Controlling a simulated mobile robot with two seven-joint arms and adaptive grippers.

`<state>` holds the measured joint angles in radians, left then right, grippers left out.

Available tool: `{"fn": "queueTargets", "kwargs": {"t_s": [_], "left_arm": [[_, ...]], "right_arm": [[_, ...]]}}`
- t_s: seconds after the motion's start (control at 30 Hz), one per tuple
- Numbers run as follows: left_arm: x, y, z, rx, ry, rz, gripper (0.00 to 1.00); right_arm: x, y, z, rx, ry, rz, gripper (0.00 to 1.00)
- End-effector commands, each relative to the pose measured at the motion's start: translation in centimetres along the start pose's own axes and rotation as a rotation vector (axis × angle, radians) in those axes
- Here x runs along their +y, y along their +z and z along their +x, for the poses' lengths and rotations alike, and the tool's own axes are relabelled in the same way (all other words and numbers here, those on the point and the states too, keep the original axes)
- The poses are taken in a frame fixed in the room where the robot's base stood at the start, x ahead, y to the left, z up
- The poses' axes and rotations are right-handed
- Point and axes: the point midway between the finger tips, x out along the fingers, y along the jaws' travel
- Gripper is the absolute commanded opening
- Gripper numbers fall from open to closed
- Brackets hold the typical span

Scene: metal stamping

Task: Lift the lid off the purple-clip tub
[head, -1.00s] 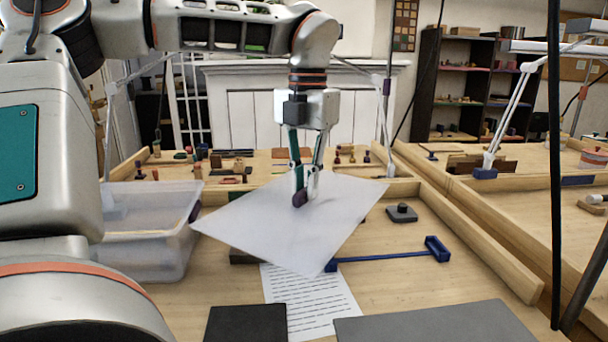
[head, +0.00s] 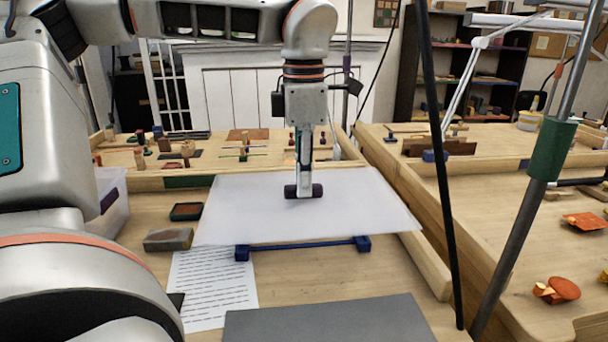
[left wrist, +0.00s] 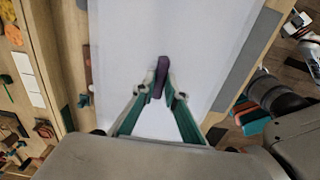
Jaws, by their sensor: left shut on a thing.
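The lid (head: 365,204) is a pale, flat, translucent sheet with a dark purple handle (head: 290,191). My left gripper (head: 304,193) is shut on the handle, with the lid hanging roughly level in its grasp over the bench. The left wrist view shows the fingers (left wrist: 160,88) on either side of the purple handle, with the lid filling the middle. The clear tub (head: 112,208) stands at the left, partly hidden behind my arm; a dark purple clip shows on its side. The lid is to the right of the tub and apart from it. My right gripper is not in view.
A blue bar with end blocks (head: 300,245) lies just in front of the lid. A printed sheet (head: 212,290), a grey mat (head: 330,322), a grey block (head: 168,240) and a dark green-rimmed pad (head: 186,211) lie nearby. A wooden rail (head: 425,255) edges the bench at right.

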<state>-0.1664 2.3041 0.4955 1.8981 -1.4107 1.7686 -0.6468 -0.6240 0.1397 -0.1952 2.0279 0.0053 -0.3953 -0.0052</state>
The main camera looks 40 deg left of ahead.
Motion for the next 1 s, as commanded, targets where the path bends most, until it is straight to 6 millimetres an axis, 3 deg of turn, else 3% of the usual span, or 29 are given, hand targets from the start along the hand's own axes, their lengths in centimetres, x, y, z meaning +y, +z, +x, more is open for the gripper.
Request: {"fn": "queueTargets", "kwargs": {"t_s": [0.4, 0.73, 1.0], "left_arm": [[0.0, 0.0, -0.1, -0.001, 0.002, 0.003, 0.00], [0.0, 0.1, 4.2, 0.005, -0.005, 0.003, 0.00], [0.0, 0.0, 6.2, 0.002, -0.002, 0.002, 0.00]], "right_arm": [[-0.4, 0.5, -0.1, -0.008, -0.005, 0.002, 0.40], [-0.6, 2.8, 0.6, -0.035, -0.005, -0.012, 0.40], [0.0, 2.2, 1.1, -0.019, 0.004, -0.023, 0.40]]}}
